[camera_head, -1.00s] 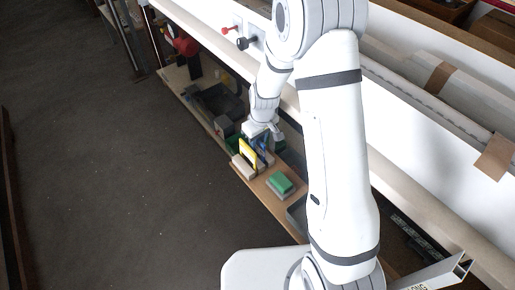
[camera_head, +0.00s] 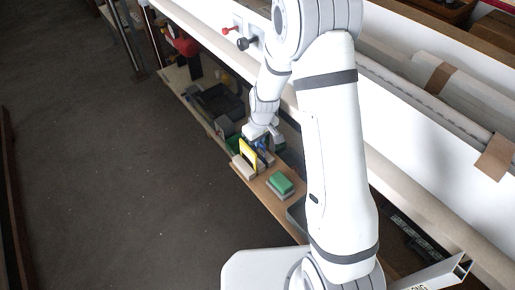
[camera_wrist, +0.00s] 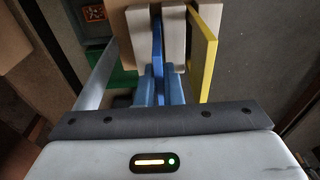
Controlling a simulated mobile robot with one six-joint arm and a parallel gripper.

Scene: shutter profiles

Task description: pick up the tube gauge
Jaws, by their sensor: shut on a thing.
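A thin blue upright piece (camera_wrist: 157,38), which I take to be the tube gauge, stands between pale blocks in the wrist view. My gripper (camera_wrist: 160,85) is shut on its lower part, with one blue finger on each side. In the head view my gripper (camera_head: 262,144) is low over the shelf board, beside a yellow frame (camera_head: 248,153). The gauge is hard to make out there. The yellow frame also shows in the wrist view (camera_wrist: 207,50), just right of the gauge and apart from my fingers.
A pale block (camera_head: 243,168) supports the yellow frame. A green block on a grey base (camera_head: 280,184) sits nearer on the board (camera_head: 286,210). A dark tray (camera_head: 218,102) lies farther back. A grey plate (camera_wrist: 96,75) stands left of my fingers. The floor (camera_head: 120,180) is clear.

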